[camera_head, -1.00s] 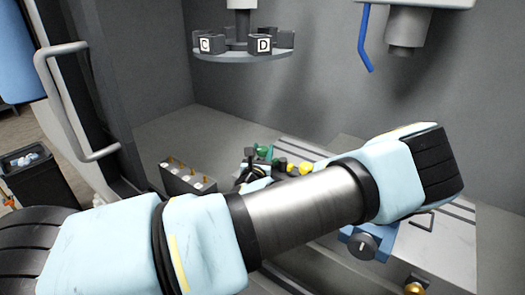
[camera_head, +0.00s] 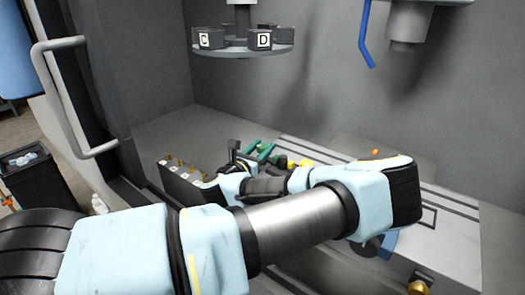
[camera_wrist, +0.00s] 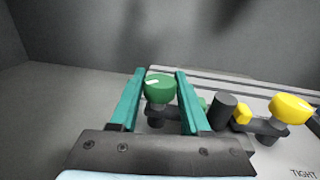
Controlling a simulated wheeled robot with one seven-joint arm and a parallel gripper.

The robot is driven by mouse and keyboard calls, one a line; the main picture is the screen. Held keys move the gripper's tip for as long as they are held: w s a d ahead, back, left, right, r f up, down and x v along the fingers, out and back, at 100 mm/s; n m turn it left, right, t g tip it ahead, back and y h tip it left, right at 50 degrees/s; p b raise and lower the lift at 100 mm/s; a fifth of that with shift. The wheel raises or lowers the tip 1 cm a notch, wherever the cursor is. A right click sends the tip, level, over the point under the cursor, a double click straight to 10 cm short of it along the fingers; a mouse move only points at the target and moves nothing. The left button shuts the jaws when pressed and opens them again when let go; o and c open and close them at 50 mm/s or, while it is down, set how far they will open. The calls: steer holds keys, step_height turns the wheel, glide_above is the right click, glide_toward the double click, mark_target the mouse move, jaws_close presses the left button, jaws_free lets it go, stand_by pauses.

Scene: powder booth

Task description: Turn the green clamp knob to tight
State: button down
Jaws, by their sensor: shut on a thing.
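The green clamp knob (camera_wrist: 159,91) is round, with a white mark on its top that points left in the wrist view. My gripper (camera_wrist: 160,73) has its two teal fingers on either side of the knob and is shut on it. In the head view, my gripper (camera_head: 263,151) is at the left end of the grey fixture plate, beyond my forearm. The knob is hard to tell apart from the teal fingers there. A "TIGHT" label (camera_wrist: 303,173) shows by the yellow knob; no label by the green knob is visible.
A yellow knob (camera_wrist: 292,106) and a dark post (camera_wrist: 225,106) stand right of the green knob. A turret with lettered blocks (camera_head: 243,50) hangs above. A grey box with brass pins (camera_head: 178,180) is at left. A blue lever (camera_head: 366,35) hangs at upper right.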

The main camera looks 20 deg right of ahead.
steer(key=shift+m+g+h+b, duration=0.4)
steer(key=shift+m+g+h, duration=0.6)
steer(key=shift+g, duration=0.5)
steer(key=shift+c, duration=1.8)
jaws_free()
